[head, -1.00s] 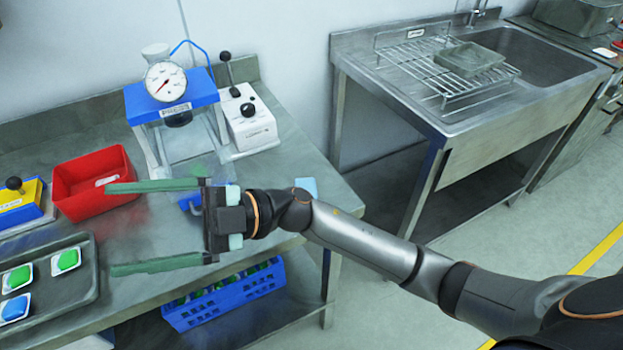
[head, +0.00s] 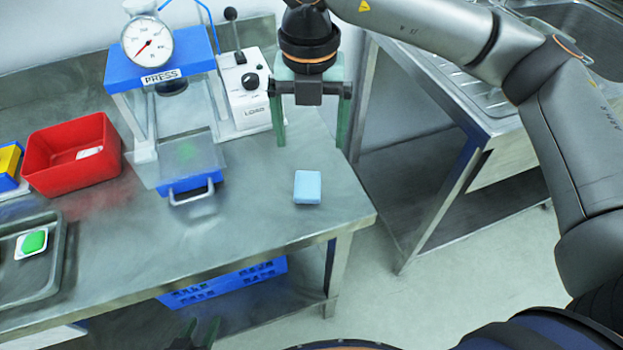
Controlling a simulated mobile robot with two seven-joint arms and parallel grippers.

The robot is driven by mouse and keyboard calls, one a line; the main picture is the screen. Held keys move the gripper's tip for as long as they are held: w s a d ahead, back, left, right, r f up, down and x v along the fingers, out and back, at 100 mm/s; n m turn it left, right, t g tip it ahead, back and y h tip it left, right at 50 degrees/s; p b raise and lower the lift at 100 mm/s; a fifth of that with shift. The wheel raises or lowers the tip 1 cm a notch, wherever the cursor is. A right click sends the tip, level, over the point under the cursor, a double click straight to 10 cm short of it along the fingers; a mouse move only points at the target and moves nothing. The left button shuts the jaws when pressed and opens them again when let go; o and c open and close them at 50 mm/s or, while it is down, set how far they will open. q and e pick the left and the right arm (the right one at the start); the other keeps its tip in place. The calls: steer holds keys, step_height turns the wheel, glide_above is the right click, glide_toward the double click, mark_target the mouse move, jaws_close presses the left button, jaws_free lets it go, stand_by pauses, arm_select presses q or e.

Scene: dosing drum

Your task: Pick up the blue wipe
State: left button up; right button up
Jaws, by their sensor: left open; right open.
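The blue wipe (head: 308,187) is a small light-blue block-shaped pad lying flat on the steel bench near its right end. My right gripper (head: 312,138) is above and behind the wipe in the picture, with its two green fingers pointing down, wide apart, and nothing between them. It is apart from the wipe, and the wipe is fully visible. My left gripper (head: 196,335) shows only as dark green fingertips at the bottom edge, in front of the bench; they are spread apart, and the rest is out of frame.
The steel bench (head: 250,215) is clear around the wipe. A blue press (head: 165,72) with a dial and a white lever box (head: 245,95) stand behind left. A red bin (head: 72,160) and a tray (head: 58,255) are at left. A sink unit (head: 480,80) stands right.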

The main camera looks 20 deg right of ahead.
glide_above(307, 183)
steer(key=f, duration=0.6)
steer(key=shift+s+d+f, duration=0.1)
steer(key=shift+s+f, duration=0.1)
steer(key=shift+s, duration=0.15)
steer(key=shift+w+f, duration=0.15)
steer(key=shift+f, duration=1.2)
steer(key=shift+w+f, duration=0.1)
steer(key=shift+f, duration=1.25)
steer(key=shift+c, duration=0.2)
jaws_close()
steer(key=shift+r, duration=0.5)
step_height(307, 183, up, 2)
steer(key=shift+r, duration=0.25)
steer(key=s+a+r, duration=0.6)
steer(key=s+r, duration=0.3)
steer(key=s, duration=0.3)
steer(key=shift+s+a+r, duration=0.25)
steer(key=shift+a+r, duration=0.05)
steer(key=shift+a, duration=0.05)
